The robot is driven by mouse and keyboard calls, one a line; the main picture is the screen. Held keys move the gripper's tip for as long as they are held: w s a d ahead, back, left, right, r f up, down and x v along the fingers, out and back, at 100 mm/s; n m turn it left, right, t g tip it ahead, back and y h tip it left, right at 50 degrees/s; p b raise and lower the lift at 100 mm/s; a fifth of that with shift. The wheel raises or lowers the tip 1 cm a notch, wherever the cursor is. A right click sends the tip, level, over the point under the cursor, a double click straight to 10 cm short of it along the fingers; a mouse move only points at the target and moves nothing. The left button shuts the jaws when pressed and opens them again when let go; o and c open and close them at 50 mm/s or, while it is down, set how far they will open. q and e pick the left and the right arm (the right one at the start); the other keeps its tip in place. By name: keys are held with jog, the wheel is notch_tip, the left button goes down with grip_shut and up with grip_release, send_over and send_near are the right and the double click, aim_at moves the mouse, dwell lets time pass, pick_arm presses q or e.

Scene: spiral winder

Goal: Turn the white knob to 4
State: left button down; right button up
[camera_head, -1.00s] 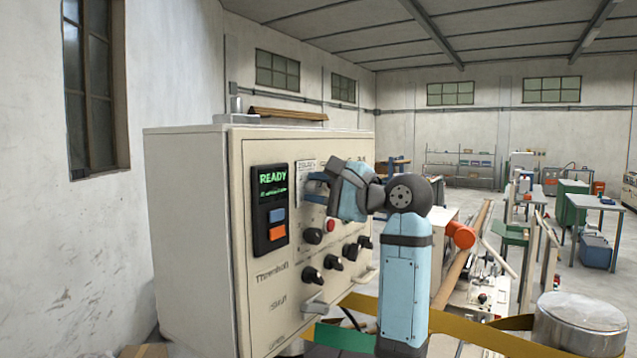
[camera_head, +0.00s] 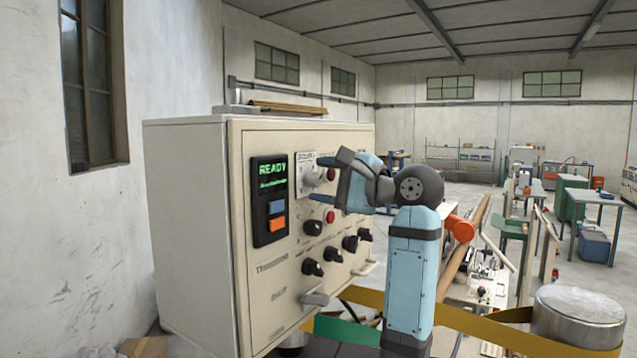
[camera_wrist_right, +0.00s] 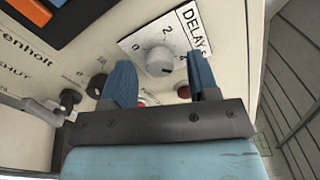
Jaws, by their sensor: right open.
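The white knob (camera_head: 313,179) sits on a white scale plate high on the beige control panel, right of the display. In the right wrist view the knob (camera_wrist_right: 159,60) shows in front of my fingers, with 0, 2 and 4 around it and the word DELAY on the plate. I cannot tell clearly which number its pointer faces. My right gripper (camera_head: 322,180) is open, with one finger to each side of the knob in the wrist view. The fingers appear just off the panel, apart from the knob. My left gripper is not in view.
Below the knob are several black knobs (camera_head: 313,227) and a red button (camera_head: 330,217). The display (camera_head: 270,200) reads READY. A metal drum (camera_head: 578,316) stands at lower right.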

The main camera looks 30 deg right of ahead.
jog(key=b+v, duration=0.2)
jog(key=v, duration=1)
jog(key=shift+s, duration=0.15)
